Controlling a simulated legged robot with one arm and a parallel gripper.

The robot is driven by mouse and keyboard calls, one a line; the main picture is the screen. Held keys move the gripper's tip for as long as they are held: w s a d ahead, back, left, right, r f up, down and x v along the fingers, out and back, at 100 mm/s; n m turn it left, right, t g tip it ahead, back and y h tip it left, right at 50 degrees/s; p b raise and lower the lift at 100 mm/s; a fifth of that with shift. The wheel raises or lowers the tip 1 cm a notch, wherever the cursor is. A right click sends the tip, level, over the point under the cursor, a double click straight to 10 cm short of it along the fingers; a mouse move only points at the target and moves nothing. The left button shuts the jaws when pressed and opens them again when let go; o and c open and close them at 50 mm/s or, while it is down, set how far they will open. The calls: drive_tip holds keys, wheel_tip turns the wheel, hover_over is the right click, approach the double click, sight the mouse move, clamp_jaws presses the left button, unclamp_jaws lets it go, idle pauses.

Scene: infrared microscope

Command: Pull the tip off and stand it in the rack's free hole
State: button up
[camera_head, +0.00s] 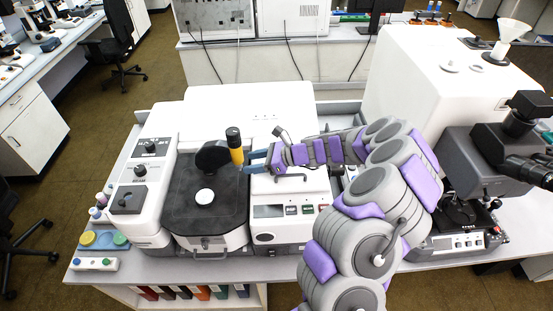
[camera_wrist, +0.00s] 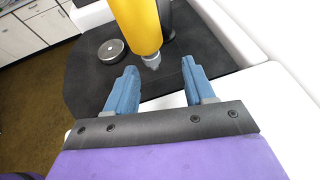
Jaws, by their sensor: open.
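A yellow cylinder with a black top (camera_head: 236,146) stands upright on a dark arm over the instrument's black plate. In the wrist view the yellow cylinder (camera_wrist: 137,22) ends in a small grey tip (camera_wrist: 152,62) pointing down. My gripper (camera_head: 249,161) is just right of the cylinder in the head view. In the wrist view its blue fingers (camera_wrist: 160,70) are apart, with the tip just beyond and between their ends, not visibly touched. A white bar (camera_head: 95,264) with green and blue spots, possibly the rack, lies at the bench's front left; its holes are too small to tell.
The black plate (camera_head: 185,222) carries a round pale disc (camera_head: 204,196), also in the wrist view (camera_wrist: 112,52). A blue tray (camera_head: 121,249) with yellow and green discs lies at left. A white instrument with buttons (camera_head: 290,228) stands below my forearm. A microscope (camera_head: 465,160) stands at right.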

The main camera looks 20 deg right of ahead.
sight(240, 165)
drive_tip(key=a, duration=0.4)
drive_tip(key=w+a+f, duration=0.1)
drive_tip(key=a, duration=0.1)
drive_tip(key=shift+a, duration=0.25)
drive_tip(key=shift+w+d, duration=0.15)
drive_tip(key=shift+d, duration=0.1)
drive_tip(key=shift+w+d+f, duration=0.1)
drive_tip(key=shift+w+d, duration=0.05)
drive_tip(key=shift+d, duration=0.35)
drive_tip(key=shift+w+d+f, duration=0.1)
drive_tip(key=shift+d, duration=0.6)
drive_tip(key=shift+s+a, duration=0.1)
drive_tip(key=shift+a, duration=0.85)
drive_tip(key=c, duration=0.3)
drive_tip(key=shift+a, duration=0.15)
drive_tip(key=shift+c, duration=0.8)
drive_tip(key=shift+d, duration=0.2)
drive_tip(key=c, duration=0.3)
drive_tip(key=shift+d+r, duration=0.1)
drive_tip(key=shift+d, duration=0.3)
clamp_jaws()
drive_tip(key=shift+d, duration=0.1)
drive_tip(key=shift+o, duration=0.2)
unclamp_jaws()
drive_tip(key=shift+a, duration=0.25)
clamp_jaws()
drive_tip(key=shift+d+f, duration=0.1)
drive_tip(key=shift+f, duration=0.25)
